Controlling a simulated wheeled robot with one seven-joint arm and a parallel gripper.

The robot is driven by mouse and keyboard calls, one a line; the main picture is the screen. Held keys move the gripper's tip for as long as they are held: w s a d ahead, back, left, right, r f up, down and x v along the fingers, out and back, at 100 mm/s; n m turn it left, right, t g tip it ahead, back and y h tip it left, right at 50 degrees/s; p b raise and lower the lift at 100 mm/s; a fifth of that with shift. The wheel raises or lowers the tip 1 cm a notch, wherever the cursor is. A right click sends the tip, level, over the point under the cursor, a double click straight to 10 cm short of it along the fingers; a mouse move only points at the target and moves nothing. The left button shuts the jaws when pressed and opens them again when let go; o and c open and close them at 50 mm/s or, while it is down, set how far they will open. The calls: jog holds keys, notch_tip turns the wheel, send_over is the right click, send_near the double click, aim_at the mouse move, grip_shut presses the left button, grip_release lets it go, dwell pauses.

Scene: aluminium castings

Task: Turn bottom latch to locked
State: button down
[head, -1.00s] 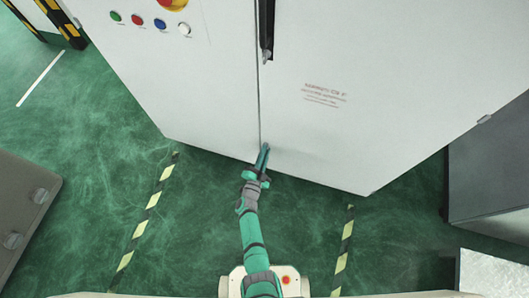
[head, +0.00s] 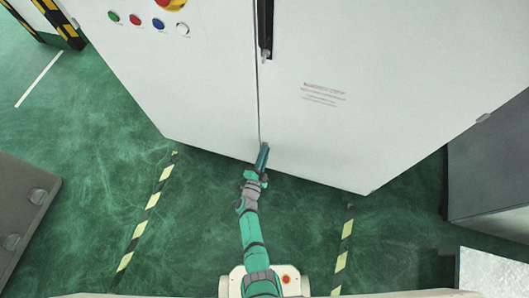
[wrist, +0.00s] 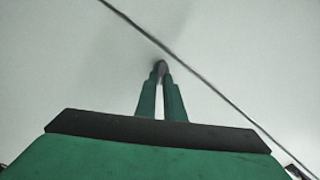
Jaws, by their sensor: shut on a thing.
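The white cabinet (head: 330,100) stands before me with its two doors shut along a thin seam, which also runs diagonally across the wrist view. My gripper (head: 264,148) is at the bottom of the doors, just right of the seam. In the wrist view, my gripper (wrist: 161,78) has its fingers close together on a small dark grey piece, the bottom latch (wrist: 162,66), against the door face. The fingers hide most of the latch, so I cannot tell its exact angle. In the head view the latch is hidden behind my gripper.
A black door handle (head: 265,28) is higher up by the seam. Coloured buttons (head: 136,20) sit at the upper left. A grey cabinet (head: 490,170) stands to the right and a grey box (head: 22,205) to the left. The green floor between the striped lines is clear.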

jog(key=c, duration=1.9)
grip_release()
jog(key=shift+o, duration=0.2)
jog(key=v, duration=1)
jog(key=shift+s, duration=0.4)
jog(key=shift+a, duration=0.1)
jog(key=s+r+n+y, duration=0.4)
jog(key=s+r+n, duration=0.4)
jog(key=s+r, duration=0.65)
jog(key=s+d+r+n+g, duration=0.1)
jog(key=s+r+n, duration=0.3)
jog(key=r, duration=0.5)
jog(key=s+d+r+n+y, duration=0.1)
jog(key=s+r+n, duration=0.2)
jog(key=s+r, duration=0.4)
jog(key=shift+s+d+r+n+g+y, duration=0.3)
jog(key=shift+s+r+n+g, duration=0.1)
jog(key=shift+r, duration=0.55)
